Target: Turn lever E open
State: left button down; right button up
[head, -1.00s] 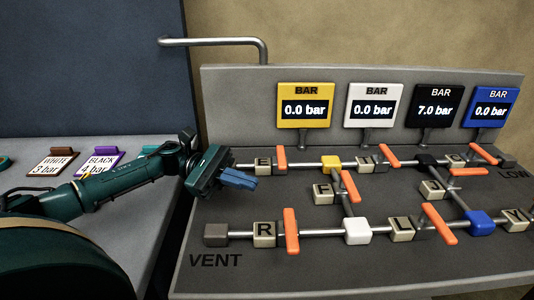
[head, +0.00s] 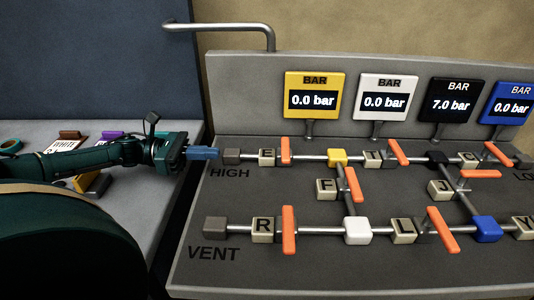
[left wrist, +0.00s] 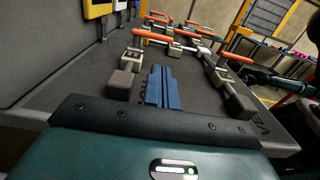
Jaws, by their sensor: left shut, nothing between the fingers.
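Lever E is an orange bar (head: 285,151) beside the block marked E (head: 266,157), on the upper pipe of the panel. It lies across the pipe. In the left wrist view a long orange bar that looks like lever E (left wrist: 165,38) stands beyond my fingers. My left gripper (head: 214,153) has blue fingers, shut and empty, just left of the grey end block (head: 231,156) above the word HIGH. It is apart from lever E. The blue fingers (left wrist: 159,80) also show in the left wrist view, pointing along the panel.
The yellow gauge (head: 314,97) and white gauge (head: 384,99) read 0.0 bar, the black gauge (head: 451,103) 7.0 bar, the blue gauge (head: 510,106) 0.0 bar. Lever R (head: 289,230) and lever F (head: 352,184) are close below. A grey side table (head: 60,133) holds tags at left.

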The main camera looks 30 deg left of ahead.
pick_arm(q)
jog(key=p, duration=0.1)
send_near(285, 154)
jog(key=x, duration=0.4)
jog(key=shift+w+d+f, duration=0.15)
jog(key=shift+w+f, duration=0.05)
jog(key=shift+w, duration=0.35)
jog(key=shift+w+d+f+p, duration=0.2)
jog(key=shift+w+d+p, duration=0.1)
jog(key=shift+d, duration=0.25)
